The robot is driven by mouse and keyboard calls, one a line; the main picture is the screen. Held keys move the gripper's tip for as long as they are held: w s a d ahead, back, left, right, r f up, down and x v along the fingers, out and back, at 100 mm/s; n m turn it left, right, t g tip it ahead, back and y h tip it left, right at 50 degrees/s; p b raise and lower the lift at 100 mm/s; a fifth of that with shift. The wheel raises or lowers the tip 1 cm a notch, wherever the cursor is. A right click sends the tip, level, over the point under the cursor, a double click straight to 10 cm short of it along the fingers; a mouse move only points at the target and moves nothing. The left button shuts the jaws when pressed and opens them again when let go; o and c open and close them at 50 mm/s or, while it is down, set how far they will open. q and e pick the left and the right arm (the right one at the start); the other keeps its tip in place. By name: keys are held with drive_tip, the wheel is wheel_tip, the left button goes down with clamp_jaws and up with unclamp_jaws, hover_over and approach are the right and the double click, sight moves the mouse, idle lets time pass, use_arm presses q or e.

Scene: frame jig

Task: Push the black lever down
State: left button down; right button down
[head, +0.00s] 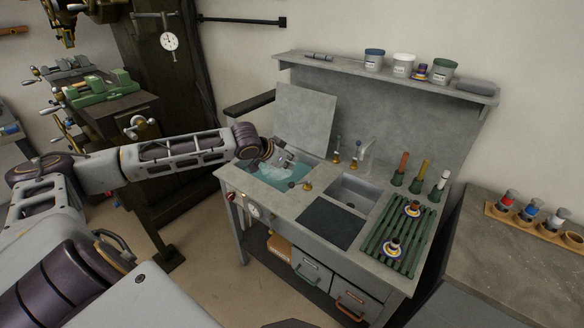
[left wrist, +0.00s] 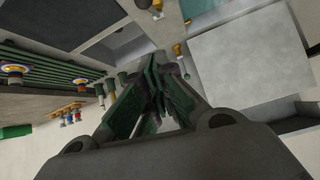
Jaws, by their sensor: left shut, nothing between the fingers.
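My left gripper (head: 288,160) is shut and empty above the water-filled basin (head: 262,182) at the left of the grey wash bench. Its closed green-lined fingers also show in the left wrist view (left wrist: 163,75). A small brass fitting (head: 307,186) with a short dark-ended lever (head: 293,184) stands at the basin's front right edge, apart from the gripper. A long black bar (head: 250,103) sticks out behind the bench's left side. I cannot tell for sure which is the black lever. My right gripper is not in view.
A square grey panel (head: 305,120) stands behind the basin. Brass taps (head: 336,158) stand right of the gripper, by the empty sink (head: 352,196). A green rack (head: 402,240) lies farther right. A shelf (head: 440,85) with tubs hangs above. A dark machine column (head: 165,90) stands left.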

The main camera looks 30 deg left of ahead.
sight(292, 185)
use_arm(q)
drive_tip(key=shift+w+f, duration=0.1)
drive_tip(key=shift+w, duration=0.05)
drive_tip(key=w+f, duration=0.3)
drive_tip(key=f, duration=0.5)
drive_tip(key=shift+w+f, duration=0.15)
drive_tip(key=shift+w, duration=0.05)
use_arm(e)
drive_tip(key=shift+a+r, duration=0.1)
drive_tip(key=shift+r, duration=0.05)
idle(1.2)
use_arm(q)
drive_tip(key=shift+d+f, duration=0.1)
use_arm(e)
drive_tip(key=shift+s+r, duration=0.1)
